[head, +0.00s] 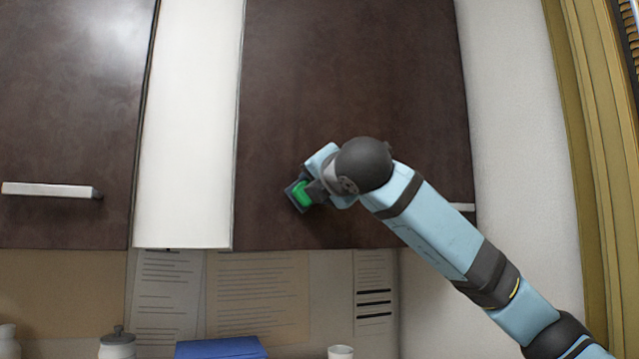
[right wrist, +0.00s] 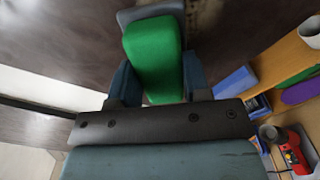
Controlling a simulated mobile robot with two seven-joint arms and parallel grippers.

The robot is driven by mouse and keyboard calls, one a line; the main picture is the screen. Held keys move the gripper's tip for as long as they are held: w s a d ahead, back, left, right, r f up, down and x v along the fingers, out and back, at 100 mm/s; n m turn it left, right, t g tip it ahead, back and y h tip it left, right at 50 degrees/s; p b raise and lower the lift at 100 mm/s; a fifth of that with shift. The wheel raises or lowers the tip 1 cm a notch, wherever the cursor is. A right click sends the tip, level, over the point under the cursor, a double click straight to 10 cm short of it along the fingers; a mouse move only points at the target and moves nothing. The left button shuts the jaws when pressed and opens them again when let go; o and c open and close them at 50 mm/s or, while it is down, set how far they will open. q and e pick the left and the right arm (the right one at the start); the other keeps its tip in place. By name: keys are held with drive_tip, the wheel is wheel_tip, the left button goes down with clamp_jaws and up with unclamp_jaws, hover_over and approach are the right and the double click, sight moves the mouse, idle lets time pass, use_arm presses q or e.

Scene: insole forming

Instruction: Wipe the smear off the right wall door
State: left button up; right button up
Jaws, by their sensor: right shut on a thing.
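The right wall door (head: 350,85) is a dark brown cabinet door in the head view. My right gripper (head: 308,191) is at its lower left part, shut on a green block with a grey pad (head: 301,197). In the right wrist view the green block (right wrist: 153,58) sits between the fingers of my right gripper (right wrist: 155,75), with the grey pad at its far end against or very near the dark door (right wrist: 60,35). I cannot make out a smear; the arm and gripper hide part of the door. My left gripper is not in view.
A left wall door (head: 70,100) with a pale handle (head: 50,190) hangs across a white panel (head: 190,120). Below are papers (head: 258,295), a blue box (head: 220,348), a lidded jar (head: 117,343) and a white cup (head: 340,352). A yellowish frame (head: 590,150) stands at right.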

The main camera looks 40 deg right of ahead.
drive_tip(key=shift+x, duration=0.85)
drive_tip(key=shift+d+f+b, duration=0.15)
drive_tip(key=shift+d+b, duration=0.3)
drive_tip(key=shift+b, duration=0.3)
drive_tip(key=shift+s+d+b, duration=0.2)
drive_tip(key=shift+d+b, duration=0.15)
drive_tip(key=shift+d, duration=0.2)
drive_tip(key=shift+s+d+b, duration=0.15)
drive_tip(key=shift+d+b, duration=0.2)
drive_tip(key=shift+d, duration=0.2)
drive_tip(key=shift+s+d, duration=0.1)
drive_tip(key=shift+d, duration=0.25)
